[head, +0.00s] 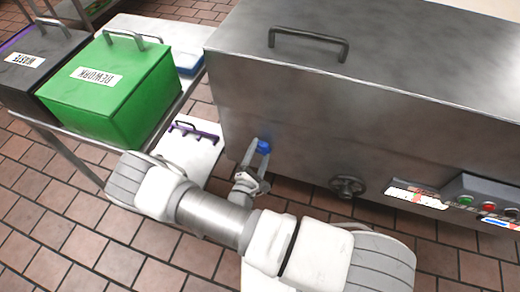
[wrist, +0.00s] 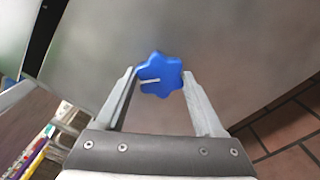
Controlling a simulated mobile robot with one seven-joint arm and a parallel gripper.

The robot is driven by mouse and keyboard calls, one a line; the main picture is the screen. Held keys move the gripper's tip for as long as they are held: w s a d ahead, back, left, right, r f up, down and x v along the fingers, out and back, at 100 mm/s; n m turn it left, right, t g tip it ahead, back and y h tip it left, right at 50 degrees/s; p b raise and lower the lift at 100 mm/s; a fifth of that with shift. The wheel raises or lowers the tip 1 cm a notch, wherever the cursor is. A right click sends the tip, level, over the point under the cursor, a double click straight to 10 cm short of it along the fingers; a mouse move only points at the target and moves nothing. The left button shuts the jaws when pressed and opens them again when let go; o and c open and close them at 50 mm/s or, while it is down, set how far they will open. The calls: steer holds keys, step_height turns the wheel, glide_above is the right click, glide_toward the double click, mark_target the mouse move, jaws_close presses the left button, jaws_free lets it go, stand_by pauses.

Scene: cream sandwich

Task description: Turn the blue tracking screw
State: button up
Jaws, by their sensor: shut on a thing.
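The blue tracking screw (head: 264,146) is a star-shaped knob on the lower left of the metal machine's front panel (head: 290,120). In the wrist view the blue tracking screw (wrist: 161,75) sits between my two fingertips and faces the camera. A short white line on its face lies nearly level, pointing left. My gripper (head: 257,153) is shut on the screw, with one finger on each side of it; my gripper also shows in the wrist view (wrist: 160,78).
A black handwheel (head: 348,186) and a control box with coloured buttons (head: 485,200) are to the right on the machine. A green bin (head: 118,95) and a dark bin (head: 38,65) stand on a table at left. A white board with a purple strip (head: 190,150) lies beside the machine.

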steer(key=m+p, duration=0.2)
steer(key=m, duration=0.3)
steer(key=shift+r, duration=0.1)
steer(key=shift+m+p, duration=0.7)
steer(key=shift+m, duration=1.8)
steer(key=o, duration=1.4)
steer(key=shift+c, duration=0.2)
steer(key=shift+s+a, duration=0.1)
